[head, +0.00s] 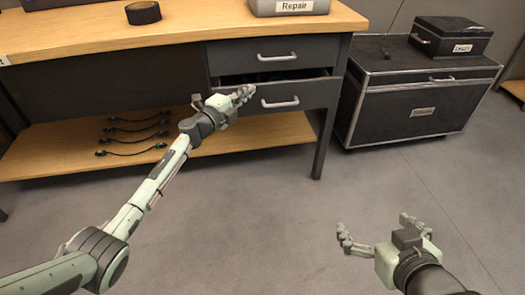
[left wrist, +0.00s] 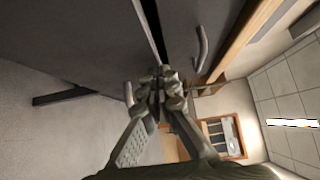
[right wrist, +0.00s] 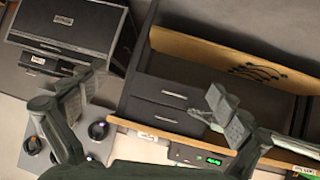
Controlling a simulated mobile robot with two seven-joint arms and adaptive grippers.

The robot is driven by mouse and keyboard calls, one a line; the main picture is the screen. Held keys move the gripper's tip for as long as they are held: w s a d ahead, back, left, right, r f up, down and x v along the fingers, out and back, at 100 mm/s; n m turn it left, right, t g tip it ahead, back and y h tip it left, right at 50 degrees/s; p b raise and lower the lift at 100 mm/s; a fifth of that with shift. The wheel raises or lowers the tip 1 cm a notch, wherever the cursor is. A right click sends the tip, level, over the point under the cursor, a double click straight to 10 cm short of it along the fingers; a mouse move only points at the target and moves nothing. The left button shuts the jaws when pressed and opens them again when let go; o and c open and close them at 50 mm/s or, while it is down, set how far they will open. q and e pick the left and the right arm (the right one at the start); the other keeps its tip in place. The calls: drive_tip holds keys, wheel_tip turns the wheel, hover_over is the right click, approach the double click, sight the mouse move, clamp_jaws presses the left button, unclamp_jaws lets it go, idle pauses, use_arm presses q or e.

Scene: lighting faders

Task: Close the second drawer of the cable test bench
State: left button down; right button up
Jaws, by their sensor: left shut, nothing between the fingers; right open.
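The cable test bench has a wooden top (head: 180,32) and two dark drawers at its right end. The upper drawer (head: 235,58) looks shut. The second drawer (head: 318,94), below it, stands partly out, with a dark gap above its front and a silver bar handle (head: 280,102). My left gripper (head: 246,91) is shut and empty at the left part of the second drawer's front, beside its handle. The left wrist view shows the fingertips (left wrist: 160,82) close to the drawer front; contact is unclear. My right gripper (head: 375,225) is open and empty above the floor, away from the bench.
A lower wooden shelf (head: 60,160) holds several dark cables (head: 130,137). A black wheeled-style case (head: 415,105) stands right of the bench with a smaller box (head: 452,38) on top. A grey "Repair" bin (head: 290,7) is on the bench. The floor in front is clear.

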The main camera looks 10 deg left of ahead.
use_arm(q)
drive_tip(key=shift+w+a, duration=0.2)
drive_tip(key=shift+w, duration=0.4)
drive_tip(key=shift+w+a, duration=0.2)
drive_tip(key=shift+w, duration=0.35)
use_arm(e)
drive_tip(key=w+a+r+t, duration=0.1)
drive_tip(key=w+a+r+t+y, duration=0.1)
drive_tip(key=a+r, duration=0.1)
drive_tip(key=shift+w+r, duration=0.15)
drive_tip(key=shift+w, duration=0.2)
